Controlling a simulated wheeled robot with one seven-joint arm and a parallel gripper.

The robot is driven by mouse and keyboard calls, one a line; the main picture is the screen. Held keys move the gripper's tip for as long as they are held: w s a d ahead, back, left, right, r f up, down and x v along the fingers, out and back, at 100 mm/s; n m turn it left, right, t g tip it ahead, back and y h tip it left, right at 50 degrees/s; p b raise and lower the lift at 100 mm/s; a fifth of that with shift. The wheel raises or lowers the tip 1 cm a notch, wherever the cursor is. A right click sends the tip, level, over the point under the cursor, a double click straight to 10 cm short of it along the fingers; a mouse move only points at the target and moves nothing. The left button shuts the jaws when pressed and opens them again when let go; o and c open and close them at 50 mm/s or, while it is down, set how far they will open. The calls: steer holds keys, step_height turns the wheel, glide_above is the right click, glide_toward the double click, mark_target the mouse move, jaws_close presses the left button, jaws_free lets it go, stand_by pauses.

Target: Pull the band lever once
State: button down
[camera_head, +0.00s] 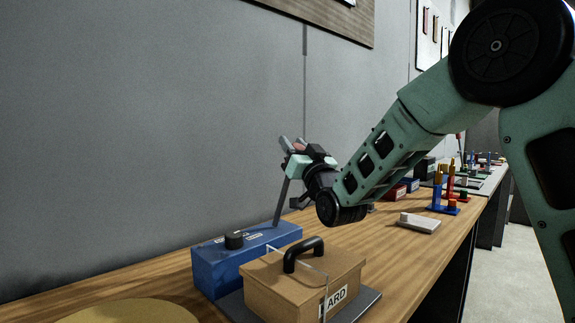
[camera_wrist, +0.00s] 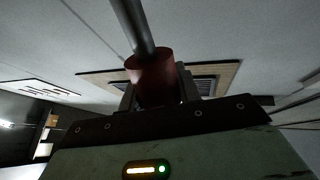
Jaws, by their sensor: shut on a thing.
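The lever is a grey metal rod (camera_head: 281,202) that rises, tilted a little, from the far end of a blue box (camera_head: 262,248) on the wooden bench. My gripper (camera_head: 293,145) is at the upper end of the rod and shut on its red grip. In the wrist view the red grip (camera_wrist: 152,77) sits between the fingers, and the grey rod (camera_wrist: 132,22) runs on beyond it. The gripper hides part of the grip. A dark knob (camera_head: 234,240) stands on the near part of the blue box, and the box's label is too small to read.
A tan box (camera_head: 285,283) with a black handle (camera_head: 303,253) and a label showing "ARD" stands just in front of the blue box. A yellow round thing (camera_head: 130,312) lies at the near left. A pale block (camera_head: 419,222) and blue and red posts stand farther along the bench.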

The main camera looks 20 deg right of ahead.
steer(key=shift+s+d+f+t+b, duration=0.2)
steer(key=shift+s+b, duration=0.1)
steer(key=shift+b, duration=0.25)
steer(key=shift+s+d+f+t+b, duration=0.1)
steer(key=shift+s+t+b, duration=0.15)
steer(key=shift+b, duration=0.25)
steer(key=shift+s, duration=0.1)
steer(key=c, duration=1)
jaws_free()
steer(key=shift+s+f, duration=0.25)
steer(key=shift+s, duration=0.1)
steer(key=s+d+f+b, duration=0.2)
steer(key=s+b, duration=0.1)
steer(key=s, duration=1.2)
steer(key=shift+s+d, duration=0.2)
